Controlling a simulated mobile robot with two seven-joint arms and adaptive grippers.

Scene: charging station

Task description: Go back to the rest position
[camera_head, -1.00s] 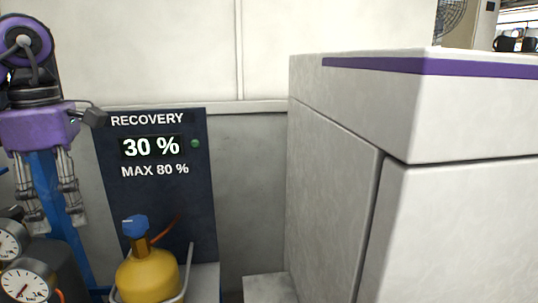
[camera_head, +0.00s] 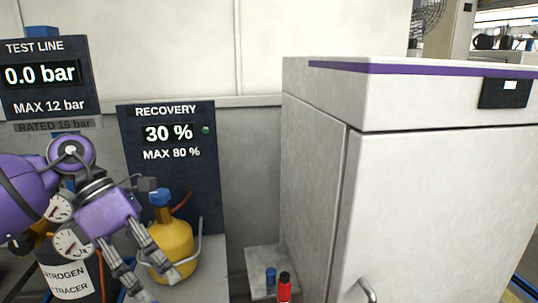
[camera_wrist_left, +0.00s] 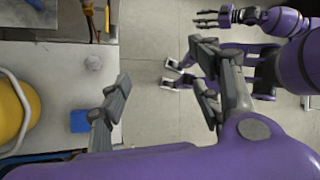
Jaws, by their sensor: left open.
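My left gripper (camera_head: 153,284) is purple with grey fingers and comes in from the left in the head view. It is open and empty, pointing down in front of the yellow recovery cylinder (camera_head: 174,243). In that view its fingers overlap the cylinder's lower left; I cannot tell the gap in depth. The left wrist view shows its two fingers (camera_wrist_left: 160,108) spread apart with bare floor between them. Another purple arm with dark fingers (camera_wrist_left: 208,18), apparently my right, shows at the top right of the wrist view; its jaw state is unclear.
A dark recovery panel (camera_head: 168,180) reads 30 %. A test line panel (camera_head: 48,80) reads 0.0 bar. A nitrogen tracer cylinder (camera_head: 68,278) with gauges stands at the lower left. A large white cabinet (camera_head: 430,190) fills the right. A red bottle (camera_head: 285,287) stands at its left foot.

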